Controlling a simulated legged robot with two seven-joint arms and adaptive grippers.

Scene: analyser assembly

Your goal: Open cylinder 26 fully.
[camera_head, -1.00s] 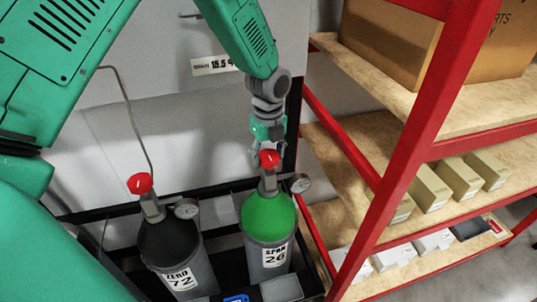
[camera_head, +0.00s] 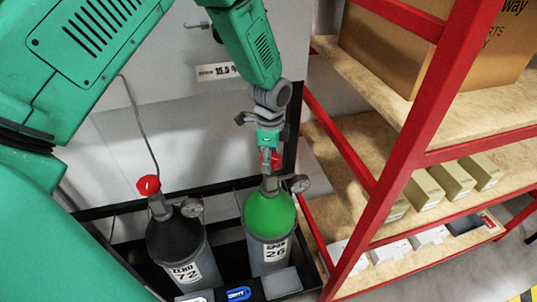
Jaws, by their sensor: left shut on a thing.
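Cylinder 26 (camera_head: 268,228) has a green shoulder and a grey body with a label reading SPAN 26. It stands upright in a black rack. Its red valve knob (camera_head: 275,160) is mostly covered by my left gripper (camera_head: 268,158), which comes down from above and is shut on the knob. How far the valve is turned cannot be told. A round gauge (camera_head: 300,183) sits at the right of its neck. Cylinder 72 (camera_head: 178,238), labelled ZERO, has a black shoulder and a red knob (camera_head: 148,185) and stands to the left. My right gripper is not in view.
A red-framed shelf (camera_head: 397,145) with boxes stands close on the right. A wall panel (camera_head: 190,120) is behind the cylinders. A thin tube (camera_head: 142,125) runs down to cylinder 72. A blue item (camera_head: 238,293) lies low between the cylinders.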

